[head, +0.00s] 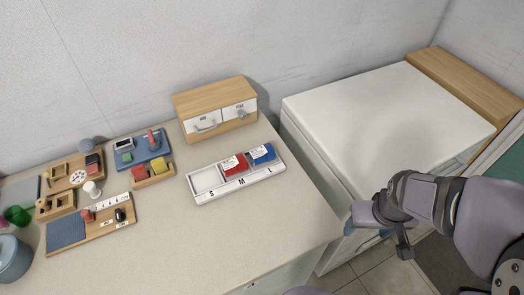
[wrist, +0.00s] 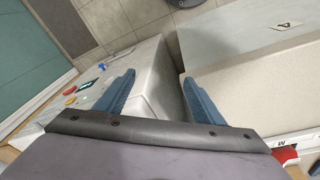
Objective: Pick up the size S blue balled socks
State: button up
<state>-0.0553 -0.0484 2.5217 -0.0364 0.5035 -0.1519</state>
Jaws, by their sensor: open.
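No balled socks can be clearly made out. The white sorting tray (head: 240,193) on the counter has compartments marked S, M and L. The S compartment (head: 207,180) is empty. A red folded item (head: 234,165) with a white label lies in M, and a blue one (head: 262,154) with a label lies in L. My gripper (head: 357,222) is right of the counter, in front of the white cabinet, far from the tray. In the wrist view my gripper (wrist: 157,88) has its blue fingers apart with nothing between them. The tray edge and red item (wrist: 285,156) show at lower right.
A wooden drawer box (head: 215,110) stands behind the tray. Wooden organisers, a blue board (head: 145,148), a green cup (head: 17,215) and a grey-blue round thing (head: 86,144) are at left. The white cabinet (head: 385,120) stands right. The front counter (head: 220,245) is clear.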

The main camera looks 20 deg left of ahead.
jog(key=w+a+n+t, duration=0.3)
jog(key=w+a, duration=0.2)
jog(key=w, duration=0.3)
jog(key=n+t+y+b, duration=0.2)
jog(key=t+y, duration=0.2)
jog(key=y, duration=0.2)
send_near(264, 154)
jog(key=w+d+f, duration=0.1)
jog(key=d, duration=0.1)
jog(key=w+d+f, duration=0.3)
jog(key=d+f, duration=0.1)
jog(key=shift+w+d, duration=0.15)
jog(key=shift+w, duration=0.1)
jog(key=a+y, duration=0.1)
jog(key=a, duration=0.1)
jog(key=s+a+r+y, duration=0.1)
jog(key=a, duration=0.1)
jog(key=s+a+r+n+y, duration=0.1)
jog(key=a, duration=0.1)
jog(key=shift+a+t+y, duration=0.3)
jog(key=shift+a, duration=0.05)
jog(key=shift+p+x, duration=1.15)
jog(key=shift+x, duration=2.55)
jog(key=shift+d+f, duration=0.15)
jog(key=shift+f, duration=0.05)
jog(key=c, duration=0.8)
